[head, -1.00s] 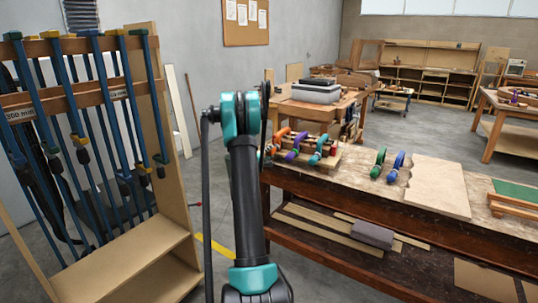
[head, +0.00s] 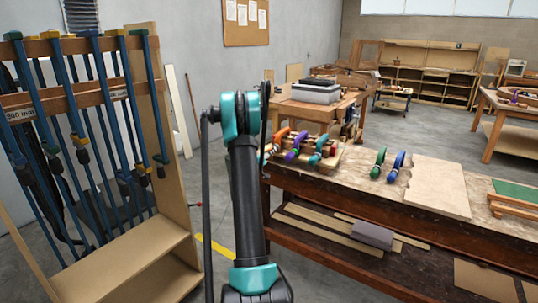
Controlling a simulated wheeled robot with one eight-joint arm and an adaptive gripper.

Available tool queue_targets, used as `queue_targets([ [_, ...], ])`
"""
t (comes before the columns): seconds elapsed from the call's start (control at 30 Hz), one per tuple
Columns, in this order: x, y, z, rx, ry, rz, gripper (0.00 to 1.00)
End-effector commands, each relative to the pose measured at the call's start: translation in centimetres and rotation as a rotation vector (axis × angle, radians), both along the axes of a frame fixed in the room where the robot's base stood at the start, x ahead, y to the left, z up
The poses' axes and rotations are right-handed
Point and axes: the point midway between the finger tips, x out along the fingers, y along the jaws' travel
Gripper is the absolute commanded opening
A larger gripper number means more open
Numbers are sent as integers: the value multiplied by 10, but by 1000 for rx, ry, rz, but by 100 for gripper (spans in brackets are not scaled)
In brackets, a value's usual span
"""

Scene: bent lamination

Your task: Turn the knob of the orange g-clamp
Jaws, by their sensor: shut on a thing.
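The orange g-clamp (head: 280,136) is on a wooden piece at the left end of the long workbench, just right of my arm. Its knob cannot be made out at this size, and its left end is close to my arm in the picture. A purple clamp (head: 296,146) and a teal clamp (head: 317,150) sit in a row to its right, on the same wooden lamination (head: 331,158). My arm rises in front of the bench's left end.
A green clamp (head: 378,161) and a blue clamp (head: 396,166) stand farther right on the workbench (head: 385,192), beside a pale board (head: 438,186). A rack of long blue clamps (head: 153,95) stands close on the left. Open floor (head: 415,120) lies behind the bench.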

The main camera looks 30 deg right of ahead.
Motion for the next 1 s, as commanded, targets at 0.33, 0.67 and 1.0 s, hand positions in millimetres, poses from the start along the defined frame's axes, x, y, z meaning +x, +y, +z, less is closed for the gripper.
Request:
queue_targets([
  [0.33, -1, -1, 0, 155, -288, -1, 3],
  [0.67, -1, -1, 0, 304, -563, -1, 3],
  [1.0, -1, -2, 0, 458, -849, -1, 3],
])
